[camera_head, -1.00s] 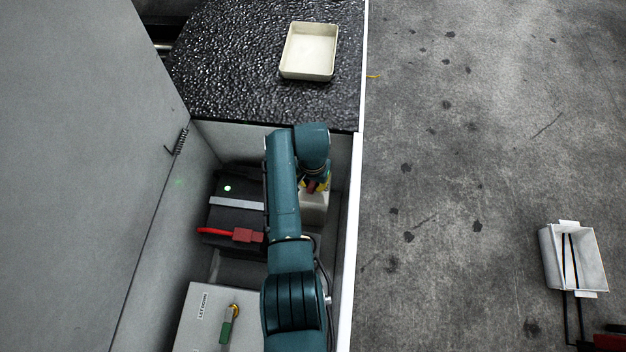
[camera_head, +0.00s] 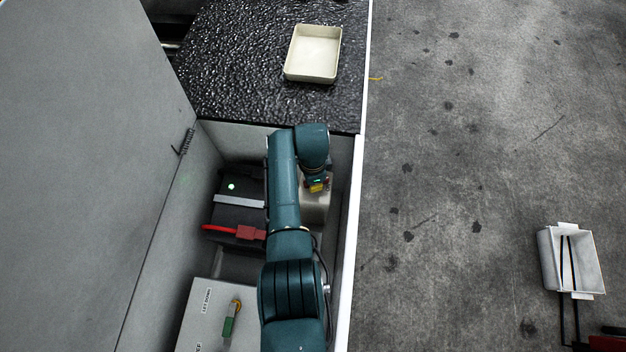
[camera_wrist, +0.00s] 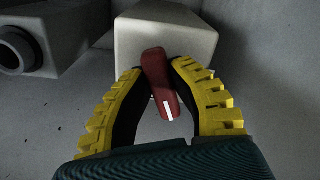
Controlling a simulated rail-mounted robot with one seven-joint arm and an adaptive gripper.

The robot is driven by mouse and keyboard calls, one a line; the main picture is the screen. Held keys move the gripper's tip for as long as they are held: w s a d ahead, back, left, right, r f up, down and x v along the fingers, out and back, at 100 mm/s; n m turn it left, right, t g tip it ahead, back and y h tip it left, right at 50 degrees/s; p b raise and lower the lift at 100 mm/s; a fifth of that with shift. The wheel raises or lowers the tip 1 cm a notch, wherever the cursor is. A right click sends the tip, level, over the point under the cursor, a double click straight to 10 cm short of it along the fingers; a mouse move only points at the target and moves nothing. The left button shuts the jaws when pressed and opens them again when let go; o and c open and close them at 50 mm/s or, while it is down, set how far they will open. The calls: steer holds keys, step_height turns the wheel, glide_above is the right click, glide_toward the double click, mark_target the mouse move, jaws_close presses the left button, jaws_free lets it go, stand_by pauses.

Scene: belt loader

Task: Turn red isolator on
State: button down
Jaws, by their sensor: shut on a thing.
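The red isolator handle (camera_wrist: 160,84) shows in the wrist view, with a white mark near its lower end. It sits tilted on the front of a pale box (camera_wrist: 166,36). My gripper (camera_wrist: 158,72) has its yellow-backed fingers closed on both sides of the handle. In the head view my gripper (camera_head: 318,185) is at the pale box (camera_head: 315,208) inside the compartment, and my arm hides much of that area. The handle itself is hidden there.
A black battery (camera_head: 236,215) with a red cable lies left of my arm. Compartment walls (camera_head: 345,240) stand close on the sides. A cream tray (camera_head: 313,55) rests on the black surface behind.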

steer(key=shift+f+m, duration=0.2)
steer(key=shift+m, duration=2.1)
steer(key=shift+w, duration=0.1)
steer(key=c, duration=0.9)
jaws_free()
steer(key=shift+r, duration=0.1)
steer(key=shift+w+r, duration=0.1)
steer(key=shift+r, duration=0.1)
step_height(320, 180, up, 12)
steer(key=shift+f, duration=0.15)
